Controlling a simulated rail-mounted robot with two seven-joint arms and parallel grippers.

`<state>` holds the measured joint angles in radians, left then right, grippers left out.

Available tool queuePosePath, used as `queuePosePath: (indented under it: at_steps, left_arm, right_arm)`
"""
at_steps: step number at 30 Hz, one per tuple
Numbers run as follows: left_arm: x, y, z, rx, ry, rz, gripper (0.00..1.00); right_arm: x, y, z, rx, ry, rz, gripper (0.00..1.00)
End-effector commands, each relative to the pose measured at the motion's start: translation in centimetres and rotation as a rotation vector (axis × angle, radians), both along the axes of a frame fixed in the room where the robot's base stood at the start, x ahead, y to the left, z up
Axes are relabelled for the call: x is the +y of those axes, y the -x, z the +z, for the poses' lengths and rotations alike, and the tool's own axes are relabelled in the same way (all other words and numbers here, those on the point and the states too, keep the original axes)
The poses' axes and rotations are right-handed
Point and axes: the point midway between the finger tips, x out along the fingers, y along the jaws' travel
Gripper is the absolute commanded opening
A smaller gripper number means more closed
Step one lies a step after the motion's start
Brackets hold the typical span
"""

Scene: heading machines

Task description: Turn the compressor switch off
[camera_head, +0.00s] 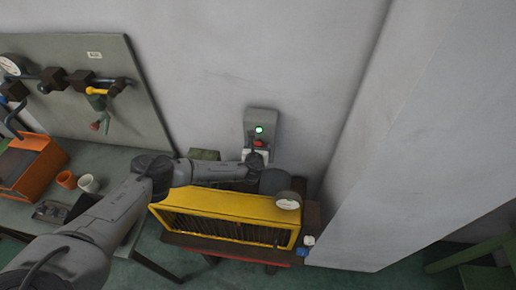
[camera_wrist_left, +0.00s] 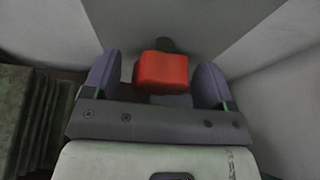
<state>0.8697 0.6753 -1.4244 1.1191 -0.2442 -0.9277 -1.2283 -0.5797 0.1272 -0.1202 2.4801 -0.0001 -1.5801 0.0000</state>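The compressor switch is a grey wall box (camera_head: 262,122) with a lit green lamp (camera_head: 259,130) and a red handle (camera_head: 259,143) below it. My left gripper (camera_head: 257,156) is at the lower part of the box, by the red handle. In the left wrist view the red handle (camera_wrist_left: 161,71) sits between the two fingers of my left gripper (camera_wrist_left: 168,82). The fingers are apart, with a gap visible on both sides of the handle. The lower part of the box is partly hidden by the gripper. My right gripper is not in view.
A wall corner (camera_head: 385,130) juts out at right. At left are a panel with valves (camera_head: 95,90), an orange box (camera_head: 30,165) and cups (camera_head: 88,183).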

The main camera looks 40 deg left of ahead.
Motion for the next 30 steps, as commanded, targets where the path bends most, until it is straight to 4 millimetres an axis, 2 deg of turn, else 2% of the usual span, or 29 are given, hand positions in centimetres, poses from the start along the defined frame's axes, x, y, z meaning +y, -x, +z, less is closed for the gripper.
queuePosePath:
  at_steps: [2,15,23,30]
  left_arm:
    - [0.0,0.0,0.0,0.0,0.0,0.0,0.72]
    - [0.0,0.0,0.0,0.0,0.0,0.001,0.3]
    - [0.0,0.0,-0.1,-0.017,0.028,0.002,0.29]
    - [0.1,0.1,-0.3,-0.09,0.155,0.003,0.29]
  right_arm:
    - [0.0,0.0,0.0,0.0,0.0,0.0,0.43]
    - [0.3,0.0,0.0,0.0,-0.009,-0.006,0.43]
    - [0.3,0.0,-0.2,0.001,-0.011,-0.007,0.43]
    - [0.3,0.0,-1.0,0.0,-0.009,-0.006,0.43]
